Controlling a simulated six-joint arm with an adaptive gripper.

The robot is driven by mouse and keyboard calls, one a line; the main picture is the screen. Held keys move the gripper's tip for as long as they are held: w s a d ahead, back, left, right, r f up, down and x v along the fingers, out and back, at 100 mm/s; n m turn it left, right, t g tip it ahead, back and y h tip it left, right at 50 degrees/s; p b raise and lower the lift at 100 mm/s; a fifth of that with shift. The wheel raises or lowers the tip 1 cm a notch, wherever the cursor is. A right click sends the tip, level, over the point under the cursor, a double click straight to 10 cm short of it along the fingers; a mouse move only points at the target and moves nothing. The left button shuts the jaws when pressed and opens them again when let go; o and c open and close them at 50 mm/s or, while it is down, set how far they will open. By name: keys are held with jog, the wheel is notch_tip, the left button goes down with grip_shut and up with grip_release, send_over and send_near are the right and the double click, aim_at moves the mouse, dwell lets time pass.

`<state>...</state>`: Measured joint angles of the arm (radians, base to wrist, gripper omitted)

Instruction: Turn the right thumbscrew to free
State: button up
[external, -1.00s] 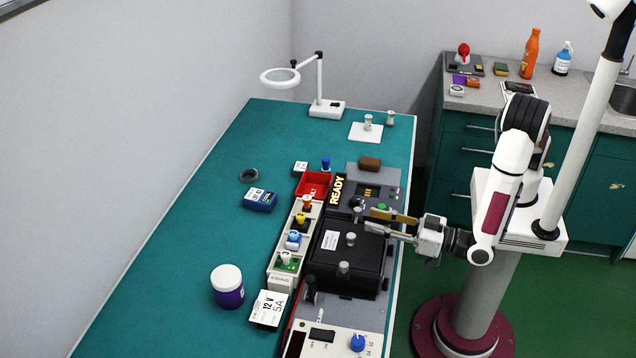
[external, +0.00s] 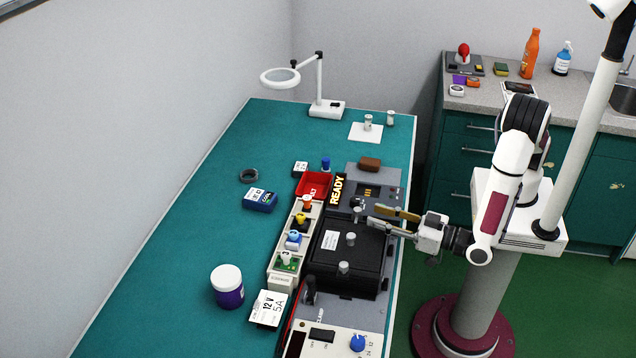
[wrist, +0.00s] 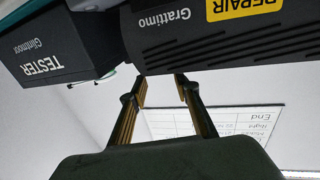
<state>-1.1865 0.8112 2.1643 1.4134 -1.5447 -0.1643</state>
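A black box (external: 338,262) on the bench carries several small silver knobs. One knob (external: 357,212) is at its far end, one (external: 351,239) is mid-lid, and one (external: 344,268) is at the near end. I cannot tell for sure which is the right thumbscrew. My gripper (external: 373,214) reaches in from the right with its fingertips close to the far knob; contact cannot be made out. In the wrist view my gripper (wrist: 161,79) has two fingers apart with nothing visible between them. No thumbscrew is clear there.
A READY sign (external: 338,189), a red tray (external: 315,184) and a row of coloured knobs (external: 294,240) crowd the box's far and left sides. A black lever (external: 309,288) stands at its near side. In the wrist view, a TESTER unit (wrist: 55,45) and a REPAIR-labelled unit (wrist: 220,30) are close by.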

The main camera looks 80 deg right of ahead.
aim_at(358, 209)
jog(key=shift+x, duration=3.45)
grip_shut()
